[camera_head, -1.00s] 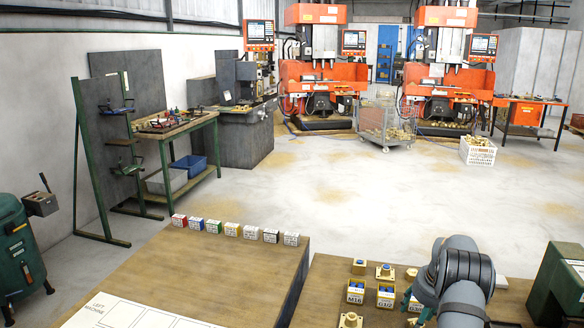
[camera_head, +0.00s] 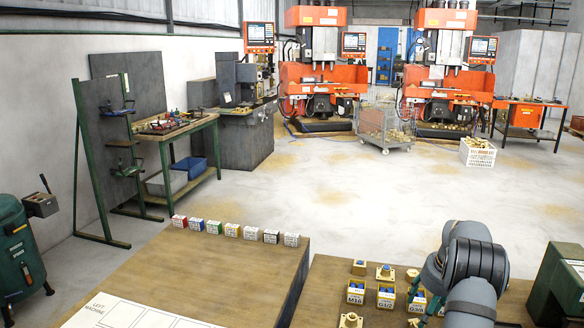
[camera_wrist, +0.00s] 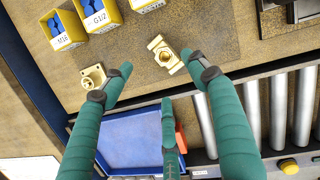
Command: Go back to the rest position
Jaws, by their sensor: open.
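My gripper (camera_wrist: 156,75) is open and empty in the wrist view, its green fingers spread over the brown work table. A brass fitting with a hole (camera_wrist: 165,55) lies on the table between and beyond the fingertips. Another brass fitting (camera_wrist: 92,85) lies by the left fingertip; I cannot tell whether they touch. In the head view my arm (camera_head: 474,262) stands over the right table, and its links hide most of the gripper.
Yellow bins marked M16 (camera_head: 355,291) and G1/2 (camera_head: 385,297) stand on the right table. A blue tray (camera_wrist: 130,140) and metal rollers (camera_wrist: 279,110) lie below the fingers in the wrist view. A green machine (camera_head: 560,285) stands right of my arm. Several coloured labelled blocks (camera_head: 232,230) line the left table.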

